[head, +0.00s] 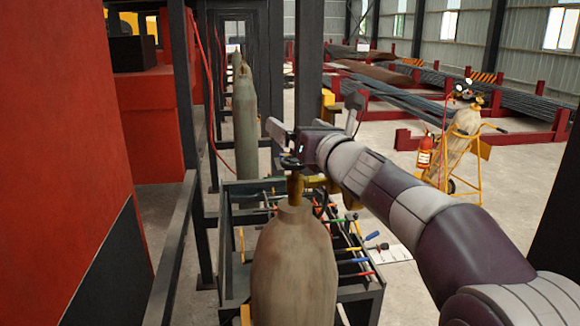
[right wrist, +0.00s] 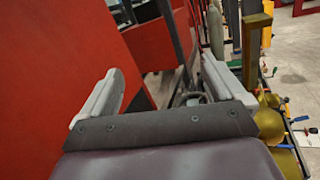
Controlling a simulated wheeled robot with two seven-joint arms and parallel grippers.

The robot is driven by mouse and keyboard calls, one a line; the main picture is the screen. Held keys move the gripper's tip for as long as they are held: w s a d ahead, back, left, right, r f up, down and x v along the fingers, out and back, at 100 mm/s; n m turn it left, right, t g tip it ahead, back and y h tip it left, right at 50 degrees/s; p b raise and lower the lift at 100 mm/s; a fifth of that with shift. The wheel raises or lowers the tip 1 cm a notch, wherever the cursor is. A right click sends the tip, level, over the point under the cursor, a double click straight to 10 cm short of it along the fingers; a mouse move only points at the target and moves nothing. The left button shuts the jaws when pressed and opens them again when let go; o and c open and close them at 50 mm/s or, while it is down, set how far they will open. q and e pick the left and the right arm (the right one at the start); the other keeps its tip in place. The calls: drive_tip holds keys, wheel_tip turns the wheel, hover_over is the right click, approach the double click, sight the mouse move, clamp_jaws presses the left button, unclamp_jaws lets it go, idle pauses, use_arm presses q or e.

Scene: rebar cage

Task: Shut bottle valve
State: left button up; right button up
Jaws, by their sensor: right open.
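A worn beige gas bottle (head: 294,265) stands upright in the foreground of the head view. On its neck is a brass valve (head: 295,186) with a small dark handwheel (head: 291,162) on top. My right gripper (head: 314,118) is just above and behind the handwheel, its two fingers spread wide and nothing held between them. In the right wrist view the open fingers (right wrist: 161,66) point away from the camera. A dark ring-like part (right wrist: 189,96) shows beside the right finger there; I cannot tell whether it is the handwheel. My left gripper is not in view.
A dark rack (head: 360,292) with several coloured-handled tools stands around the bottle. Another grey bottle (head: 245,120) stands behind. A red machine (head: 62,150) and a dark rail (head: 172,255) close off the left. A yellow bottle cart (head: 466,150) stands on open floor at the right.

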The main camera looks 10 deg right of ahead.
wheel_tip(320, 180, down, 3)
drive_tip(key=w+d+n+h, duration=0.1)
drive_tip(key=d, duration=0.1)
drive_tip(key=b, duration=0.3)
approach(292, 158)
drive_tip(key=w, duration=0.2)
drive_tip(key=shift+g, duration=0.3)
drive_tip(key=p+x, duration=0.4)
drive_tip(key=x, duration=0.3)
drive_tip(key=shift+w+a+p, duration=0.2)
drive_tip(key=shift+w+p, duration=0.05)
drive_tip(key=shift+p, duration=0.1)
drive_tip(key=shift+w+a+f, duration=0.15)
drive_tip(key=shift+w, duration=0.1)
